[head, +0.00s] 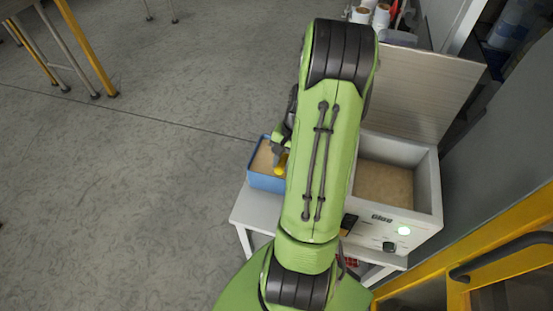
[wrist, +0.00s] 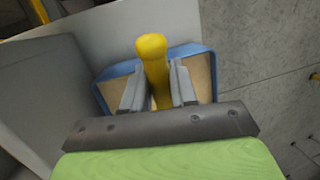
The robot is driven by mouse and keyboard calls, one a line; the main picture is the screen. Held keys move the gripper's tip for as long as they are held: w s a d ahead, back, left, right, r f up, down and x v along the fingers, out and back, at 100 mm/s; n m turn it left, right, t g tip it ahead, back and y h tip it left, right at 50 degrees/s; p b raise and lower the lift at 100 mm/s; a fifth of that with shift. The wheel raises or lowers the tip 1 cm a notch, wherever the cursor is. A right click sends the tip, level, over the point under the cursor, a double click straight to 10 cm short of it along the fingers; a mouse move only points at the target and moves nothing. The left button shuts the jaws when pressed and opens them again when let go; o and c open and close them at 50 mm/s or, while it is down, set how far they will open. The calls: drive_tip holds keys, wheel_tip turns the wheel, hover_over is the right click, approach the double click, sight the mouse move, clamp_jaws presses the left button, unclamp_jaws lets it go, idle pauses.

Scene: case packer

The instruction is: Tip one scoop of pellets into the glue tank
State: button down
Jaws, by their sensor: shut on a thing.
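My gripper (wrist: 158,92) is shut on the yellow handle (wrist: 151,50) of the scoop in the wrist view. The handle stands up between the two grey fingers; the scoop's bowl is hidden. Behind it is the blue bin (wrist: 108,96) of tan pellets. In the head view the blue bin (head: 266,183) stands at the left end of the white table, and a bit of the yellow handle (head: 282,164) shows over it beside my arm. The glue tank (head: 437,198) is the white box to the right, its lid (head: 425,92) raised, with tan contents inside.
The white table (head: 250,213) carries bin and tank. Several cups (head: 361,14) stand behind the lid. A yellow frame (head: 500,262) and grey panel are close on the right.

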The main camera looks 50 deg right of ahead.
drive_tip(key=shift+w+d+f+y+p, duration=0.1)
drive_tip(key=shift+d+f+y+p, duration=0.1)
drive_tip(key=shift+f+y+p, duration=0.25)
wheel_tip(320, 180, down, 7)
drive_tip(key=g+y+b, duration=0.1)
drive_tip(key=b, duration=0.2)
drive_tip(key=shift+w+d+y, duration=0.2)
drive_tip(key=shift+d+y, duration=0.15)
drive_tip(key=shift+d, duration=0.1)
drive_tip(key=shift+f+b, duration=0.45)
drive_tip(key=shift+b, duration=0.05)
